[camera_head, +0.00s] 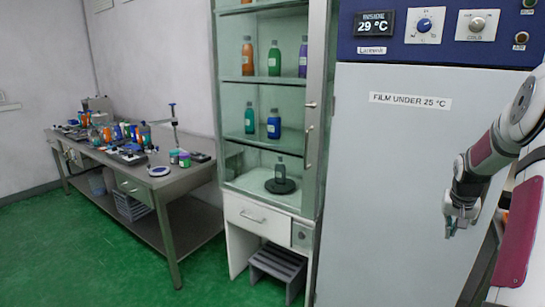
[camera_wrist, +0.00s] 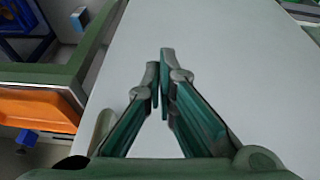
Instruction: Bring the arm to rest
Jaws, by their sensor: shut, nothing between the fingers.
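My gripper (camera_head: 459,222) hangs at the right of the head view, fingers pointing down, in front of the large pale cabinet door (camera_head: 395,170). The wrist view shows my gripper (camera_wrist: 161,62) with its two fingertips together and nothing between them. A pale flat surface (camera_wrist: 225,60) lies beyond the fingers in the wrist view. My arm comes in from the right edge of the head view.
The cabinet's blue panel (camera_head: 345,48) reads 29 °C, above a label "FILM UNDER 25 °C". A glass-fronted shelf cabinet (camera_head: 230,110) with several bottles stands left of it. A grey step stool (camera_head: 278,268) sits below. A cluttered bench (camera_head: 150,190) is at left; green floor is clear between.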

